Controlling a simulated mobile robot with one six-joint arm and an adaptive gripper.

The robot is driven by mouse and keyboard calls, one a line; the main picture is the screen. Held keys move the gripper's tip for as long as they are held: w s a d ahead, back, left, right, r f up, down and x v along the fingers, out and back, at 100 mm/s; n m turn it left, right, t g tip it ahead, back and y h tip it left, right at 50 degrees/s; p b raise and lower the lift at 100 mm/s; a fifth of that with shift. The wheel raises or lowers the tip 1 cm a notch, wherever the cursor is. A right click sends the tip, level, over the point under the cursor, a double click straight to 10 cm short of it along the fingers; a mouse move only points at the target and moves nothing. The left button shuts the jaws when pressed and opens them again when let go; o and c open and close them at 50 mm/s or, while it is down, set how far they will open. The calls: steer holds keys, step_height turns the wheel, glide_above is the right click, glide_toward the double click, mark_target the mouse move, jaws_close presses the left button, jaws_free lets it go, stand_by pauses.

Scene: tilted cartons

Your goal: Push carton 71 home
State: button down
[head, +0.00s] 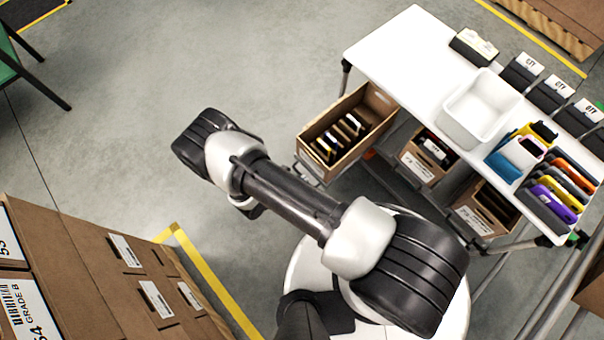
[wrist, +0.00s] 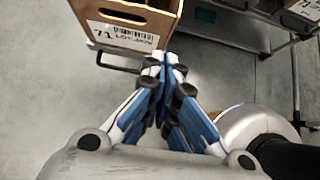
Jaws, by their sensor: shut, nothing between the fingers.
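Carton 71 (wrist: 125,22) is a brown open-topped carton at the top of the wrist view, its white label with "71" and a barcode facing me. In the head view the carton that juts out from under the left side of the white table (head: 374,112), holding several dark, thin items, appears to be the same one. My gripper (wrist: 164,66) is shut and empty, its blue and white fingers meeting just below the lower right of the label face. I cannot tell whether the fingertips touch the carton. The gripper is not visible in the head view.
A thin dark rail (wrist: 118,68) runs under the carton's front. Two other cartons (head: 428,160) (head: 486,208) sit further back under the white table (head: 400,50). A white bin (head: 481,107) stands on the table. Stacked brown boxes (head: 95,265) are at lower left. The floor left of the carton is clear.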

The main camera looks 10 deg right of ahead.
steer(key=b, duration=0.2)
glide_toward(325, 169)
step_height(325, 169, down, 3)
steer(key=shift+w+d+r+b, duration=0.1)
steer(key=shift+w+d+b, duration=0.1)
steer(key=shift+w+d, duration=0.35)
steer(key=shift+w+d+b, duration=0.2)
steer(key=shift+w+d, duration=0.1)
steer(key=shift+d, duration=0.45)
